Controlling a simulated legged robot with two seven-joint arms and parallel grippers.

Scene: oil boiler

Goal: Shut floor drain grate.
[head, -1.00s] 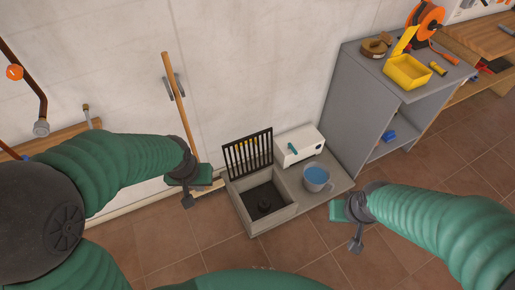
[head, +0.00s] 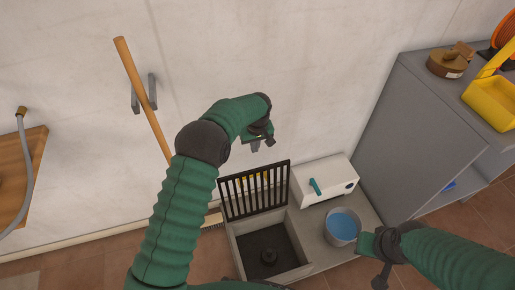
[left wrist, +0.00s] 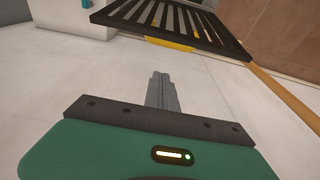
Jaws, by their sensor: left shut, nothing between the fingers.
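The black slatted floor drain grate (head: 255,189) stands upright, hinged open at the back of the square drain box (head: 235,247). My left gripper (head: 262,146) is above and just behind the grate's top edge, near the wall, shut and empty.
A white box with a teal lever (head: 322,180) stands right of the grate. A grey bucket of blue water (head: 342,226) sits on the ledge. A wooden handle (head: 143,100) leans in a wall bracket at left. A grey cabinet (head: 410,130) stands at right.

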